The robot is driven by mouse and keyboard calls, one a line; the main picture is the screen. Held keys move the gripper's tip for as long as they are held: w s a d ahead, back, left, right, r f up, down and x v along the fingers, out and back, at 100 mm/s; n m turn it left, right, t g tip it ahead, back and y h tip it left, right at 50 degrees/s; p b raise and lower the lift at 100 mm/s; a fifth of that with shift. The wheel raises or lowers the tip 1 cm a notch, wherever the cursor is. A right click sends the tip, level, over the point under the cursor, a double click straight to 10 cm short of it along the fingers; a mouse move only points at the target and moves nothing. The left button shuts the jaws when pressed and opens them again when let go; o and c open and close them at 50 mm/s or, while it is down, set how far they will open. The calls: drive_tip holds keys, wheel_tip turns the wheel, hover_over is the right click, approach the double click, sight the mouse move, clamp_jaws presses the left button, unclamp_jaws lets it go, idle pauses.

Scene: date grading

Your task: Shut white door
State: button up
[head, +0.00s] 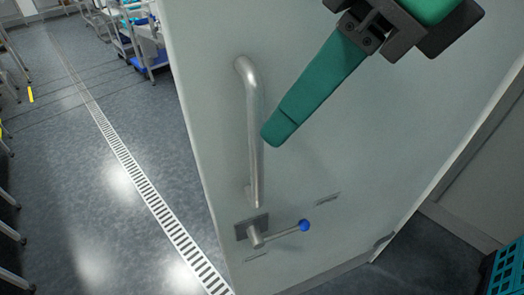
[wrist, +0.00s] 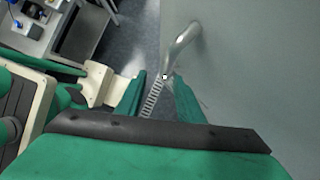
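The white door (head: 350,190) fills the middle of the head view and also the right side of the wrist view (wrist: 260,70). Floor shows on both sides of it, so it stands open. A vertical metal bar handle (head: 254,130) is on its face; its bend shows in the wrist view (wrist: 183,40). In the head view, one finger (head: 315,90) overlaps the handle's right side; contact cannot be told.
A floor drain grate (head: 140,180) runs along the open floor left of the door. Carts (head: 145,45) stand at the back left, and metal legs (head: 10,235) line the left edge. A blue crate (head: 508,270) sits at the lower right, near a grey panel (head: 490,185).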

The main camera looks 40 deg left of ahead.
sight(258, 166)
drive_tip(key=a+f+t, duration=0.1)
drive_tip(key=a+f, duration=0.3)
drive_tip(key=f, duration=0.5)
drive_tip(key=shift+s+h, duration=0.3)
drive_tip(key=shift+w, duration=0.15)
clamp_jaws()
